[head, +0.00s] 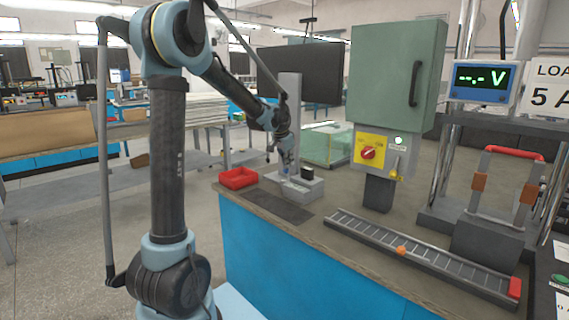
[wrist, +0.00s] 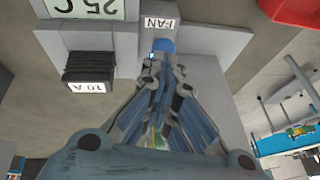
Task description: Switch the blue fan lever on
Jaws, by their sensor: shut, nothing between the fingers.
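The blue fan lever shows as a rounded blue end (wrist: 161,46) just below a white FAN label (wrist: 160,22) in the wrist view. It sits on a grey housing (wrist: 215,42). My gripper (wrist: 165,62) is shut and empty, its fingertips right at the blue end. I cannot tell whether they touch it, and they hide part of the lever. In the head view my gripper (head: 287,174) is low over the grey housing (head: 312,188) on the bench, and the lever's position is not clear there.
A black ribbed block labelled 10 A (wrist: 88,68) stands beside the lever, near a 25 C display (wrist: 88,8). A red tray (head: 238,178) is left of the housing. A green cabinet (head: 393,75) with a red rotary switch and a roller track (head: 425,258) are to the right.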

